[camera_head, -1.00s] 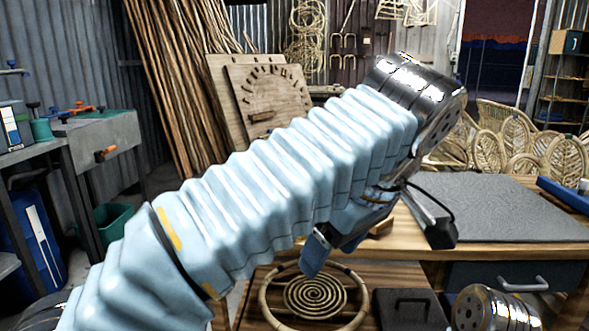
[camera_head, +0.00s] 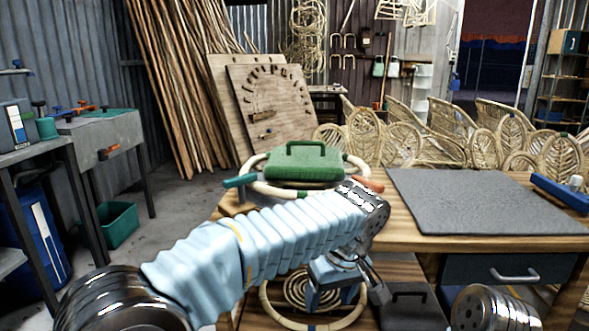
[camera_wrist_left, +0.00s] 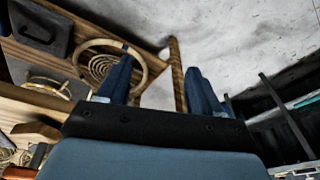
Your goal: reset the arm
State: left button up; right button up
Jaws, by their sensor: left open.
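My left arm, in a pale blue sleeve, reaches in from the lower left of the head view. It is bent, and its left gripper (camera_head: 318,303) hangs downward at the front left of the wooden workbench (camera_head: 420,240). In the left wrist view the two dark blue fingers (camera_wrist_left: 160,85) stand apart with nothing between them. Below them are a rattan ring with a spiral centre (camera_wrist_left: 100,62) and bare grey floor. My right gripper is not in view; only a metal part of mine shows at the lower right.
A green block with a handle (camera_head: 303,163) sits inside a rattan hoop on the bench's left end. A grey mat (camera_head: 480,200) covers the right part of the bench top. A dark handled block (camera_head: 407,305) lies on the lower shelf.

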pick_arm(q)
jog(key=a+f+m+g+h, duration=0.1)
jog(key=a+f+m+h, duration=0.15)
jog(key=f, duration=1.15)
jog(key=a+f+m+g+h, duration=0.15)
jog(key=a+f, duration=0.25)
jog(key=f, duration=1)
jog(key=s+a+f+h, duration=0.1)
jog(key=s+a+f, duration=0.4)
jog(key=s+f, duration=0.2)
jog(key=s+a+f+n+t, duration=0.1)
jog(key=s+a+f, duration=0.4)
jog(key=s+f, duration=0.3)
jog(key=shift+s+a+f+n+h, duration=0.3)
jog(key=shift+s+a+h, duration=0.1)
jog(key=shift+s, duration=0.3)
